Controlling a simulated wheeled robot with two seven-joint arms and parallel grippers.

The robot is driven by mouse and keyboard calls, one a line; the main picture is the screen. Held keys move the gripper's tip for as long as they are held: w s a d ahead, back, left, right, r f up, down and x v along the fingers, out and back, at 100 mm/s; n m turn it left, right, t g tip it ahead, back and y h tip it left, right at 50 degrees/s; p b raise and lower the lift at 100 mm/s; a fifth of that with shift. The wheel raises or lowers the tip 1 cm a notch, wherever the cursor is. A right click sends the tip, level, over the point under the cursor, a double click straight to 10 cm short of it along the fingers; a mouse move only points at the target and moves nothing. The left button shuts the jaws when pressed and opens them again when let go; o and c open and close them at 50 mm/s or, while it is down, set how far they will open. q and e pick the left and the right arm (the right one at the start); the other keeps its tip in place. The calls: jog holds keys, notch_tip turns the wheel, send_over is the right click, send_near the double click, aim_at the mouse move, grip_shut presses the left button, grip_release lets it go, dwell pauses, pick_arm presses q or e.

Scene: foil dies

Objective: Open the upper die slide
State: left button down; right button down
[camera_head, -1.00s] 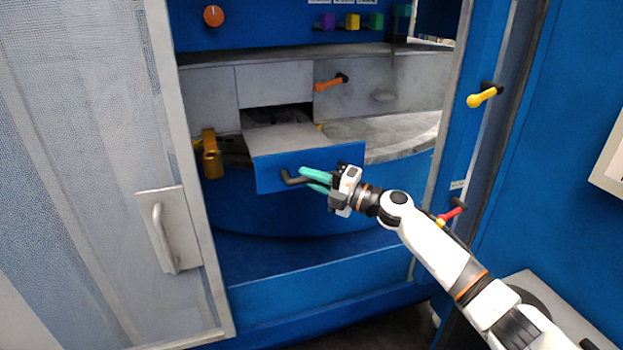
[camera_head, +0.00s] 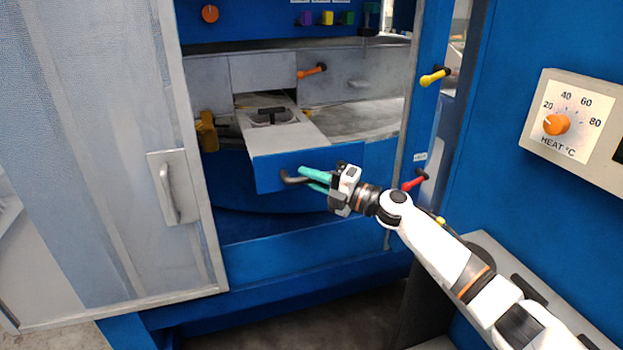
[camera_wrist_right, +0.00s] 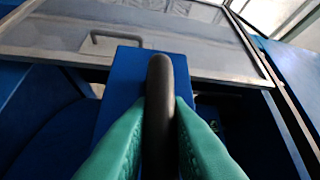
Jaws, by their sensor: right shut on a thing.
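The upper die slide (camera_head: 312,136) is a grey drawer with a blue front, standing well out of the machine in the head view. A dark handle (camera_head: 292,179) sticks out of the blue front. My right gripper (camera_head: 306,177), with green fingers, is shut on this handle. In the right wrist view the dark handle bar (camera_wrist_right: 158,110) stands between the two green fingers, against the blue front (camera_wrist_right: 118,85). My left gripper is not in view.
A mesh door (camera_head: 100,150) with a grey handle (camera_head: 170,190) stands at the left. An orange lever (camera_head: 312,70), a yellow lever (camera_head: 434,76) and a red lever (camera_head: 414,181) are around the opening. A heat dial (camera_head: 556,124) is at the right.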

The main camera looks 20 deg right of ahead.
dwell(0.3)
jog(key=c, duration=1.4)
grip_release()
jog(key=shift+o, duration=0.2)
jog(key=shift+d+f, duration=0.1)
jog(key=shift+s+d+f, duration=0.1)
jog(key=shift+s+d, duration=0.1)
jog(key=shift+d, duration=0.05)
jog(key=b+v, duration=0.4)
jog(key=v, duration=0.7)
